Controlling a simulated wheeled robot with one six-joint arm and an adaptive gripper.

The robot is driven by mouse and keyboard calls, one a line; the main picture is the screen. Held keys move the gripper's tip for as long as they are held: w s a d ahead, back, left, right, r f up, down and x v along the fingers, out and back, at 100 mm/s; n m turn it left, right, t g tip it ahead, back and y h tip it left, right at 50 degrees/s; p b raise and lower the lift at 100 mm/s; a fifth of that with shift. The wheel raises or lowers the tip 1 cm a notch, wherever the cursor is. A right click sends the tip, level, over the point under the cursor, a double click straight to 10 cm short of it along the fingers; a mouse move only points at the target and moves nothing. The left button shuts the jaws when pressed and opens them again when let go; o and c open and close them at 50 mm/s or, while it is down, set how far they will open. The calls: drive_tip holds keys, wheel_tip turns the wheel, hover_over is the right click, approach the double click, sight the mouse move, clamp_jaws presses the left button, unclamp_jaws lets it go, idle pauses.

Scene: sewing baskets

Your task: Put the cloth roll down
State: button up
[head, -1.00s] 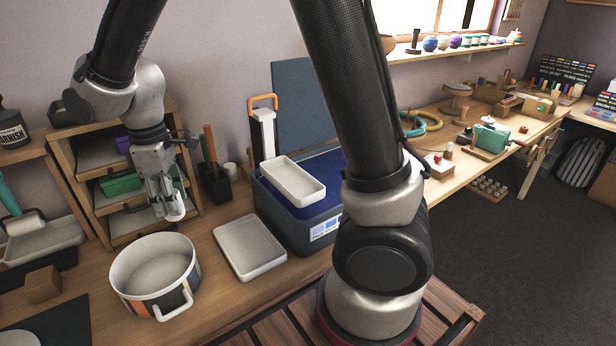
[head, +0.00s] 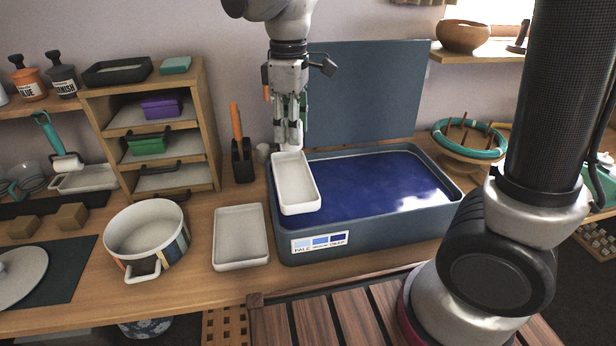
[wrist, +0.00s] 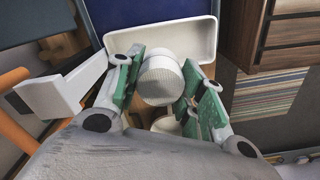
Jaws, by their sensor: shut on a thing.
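My gripper (head: 290,140) hangs over the left end of the blue vat. In the wrist view (wrist: 160,92) its green-padded fingers are shut on the cloth roll (wrist: 160,78), a pale ribbed cylinder. In the head view the fingers hide most of the roll. Below and in front of it is a white tray (head: 298,196), tilted at the vat's left rim; it also shows in the wrist view (wrist: 200,42). I cannot tell whether the roll touches this tray.
The vat (head: 375,236) holds dark blue liquid, with its lid (head: 372,90) upright behind. A second white tray (head: 240,236) lies empty on the bench. A striped pot (head: 150,240), a drawer rack (head: 210,130) and a dark tool holder (head: 242,165) stand to the left.

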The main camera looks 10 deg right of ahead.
wheel_tip(320, 180, down, 10)
drive_tip(key=shift+s+r, duration=0.1)
drive_tip(key=shift+r, duration=0.1)
drive_tip(key=shift+f, duration=0.15)
drive_tip(key=o, duration=1)
